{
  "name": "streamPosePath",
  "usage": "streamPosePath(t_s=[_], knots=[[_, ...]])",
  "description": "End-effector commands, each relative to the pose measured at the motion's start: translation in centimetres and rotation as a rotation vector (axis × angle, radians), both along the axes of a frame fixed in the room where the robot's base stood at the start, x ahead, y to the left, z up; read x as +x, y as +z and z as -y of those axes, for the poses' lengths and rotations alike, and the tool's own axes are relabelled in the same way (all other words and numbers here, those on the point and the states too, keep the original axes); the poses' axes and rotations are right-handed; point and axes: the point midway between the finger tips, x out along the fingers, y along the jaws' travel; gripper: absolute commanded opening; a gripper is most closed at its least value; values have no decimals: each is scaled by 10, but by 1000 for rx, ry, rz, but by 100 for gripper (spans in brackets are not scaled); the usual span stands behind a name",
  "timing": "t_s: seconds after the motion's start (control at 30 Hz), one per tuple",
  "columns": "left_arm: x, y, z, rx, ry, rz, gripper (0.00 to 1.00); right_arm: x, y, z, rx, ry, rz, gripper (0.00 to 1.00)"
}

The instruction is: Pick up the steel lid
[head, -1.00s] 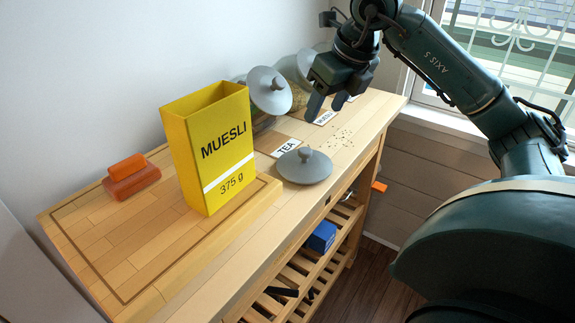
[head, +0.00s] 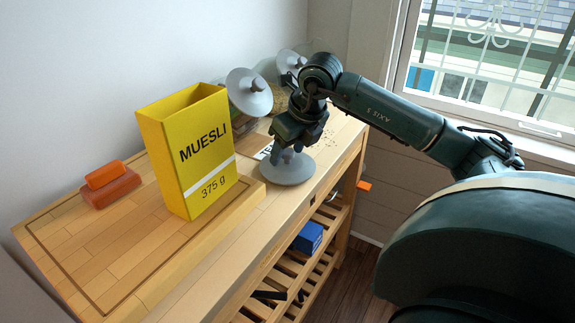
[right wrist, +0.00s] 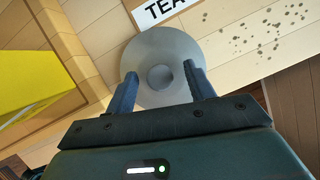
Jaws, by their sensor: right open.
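The steel lid (head: 289,170) is a grey disc with a round knob, lying flat on the wooden worktop near its front edge. In the right wrist view the lid (right wrist: 164,52) shows with its knob (right wrist: 160,77) between the fingers. My right gripper (head: 287,152) is open and stands over the lid, its two fingers (right wrist: 160,85) on either side of the knob with gaps. I cannot tell how far the fingertips are above the lid. In the head view the gripper partly hides the knob. My left gripper is not in view.
A yellow muesli box (head: 191,150) stands on a board left of the lid. Another grey lid (head: 249,92) leans tilted behind it. A TEA label (right wrist: 165,9) and dark crumbs (right wrist: 270,28) lie near the lid. A reddish block (head: 110,184) sits far left.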

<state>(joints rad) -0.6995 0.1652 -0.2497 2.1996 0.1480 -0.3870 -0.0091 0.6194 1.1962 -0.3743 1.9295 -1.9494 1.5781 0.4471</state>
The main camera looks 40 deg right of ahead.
Motion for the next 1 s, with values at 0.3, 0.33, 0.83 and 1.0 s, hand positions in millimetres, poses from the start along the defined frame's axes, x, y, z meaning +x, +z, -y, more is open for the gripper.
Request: streamPosePath(t_s=[0.3, 0.33, 0.83, 1.0], knots=[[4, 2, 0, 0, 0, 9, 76, 0, 0, 0, 1, 1, 0, 43], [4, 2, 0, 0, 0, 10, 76, 0, 0, 0, 1, 1, 0, 41], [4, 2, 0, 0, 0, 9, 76, 0, 1, 0, 1, 1, 1, 4], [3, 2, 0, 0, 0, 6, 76, 0, 1, 0, 1, 1, 2, 4]])
